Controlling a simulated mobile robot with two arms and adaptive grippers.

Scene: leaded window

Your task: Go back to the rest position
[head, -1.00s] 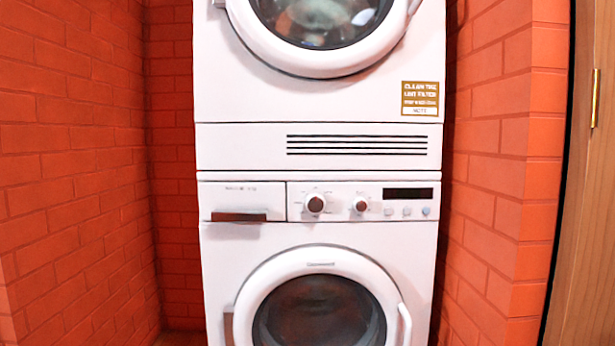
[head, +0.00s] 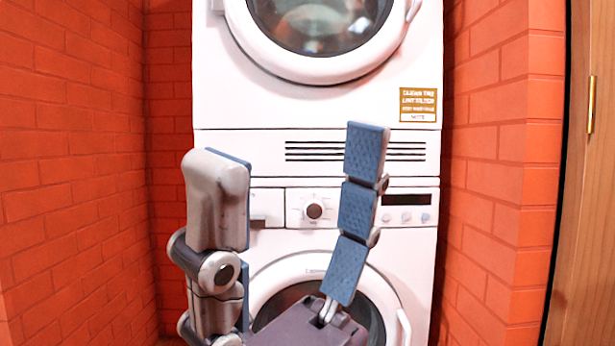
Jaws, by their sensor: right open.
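My right gripper (head: 292,155) rises from the bottom middle of the head view. Its two fingers point up and stand wide apart, with blue pads on them. It is open, with nothing between the fingers. It appears in front of a white washing machine (head: 415,262) and covers part of its door and control panel. I cannot tell how far it is from the machine. My left gripper is not in view.
A white dryer (head: 225,90) sits on top of the washing machine; both round doors look shut. Red brick walls stand close on the left (head: 70,180) and right (head: 500,160). A wooden door or frame (head: 590,200) is at the far right.

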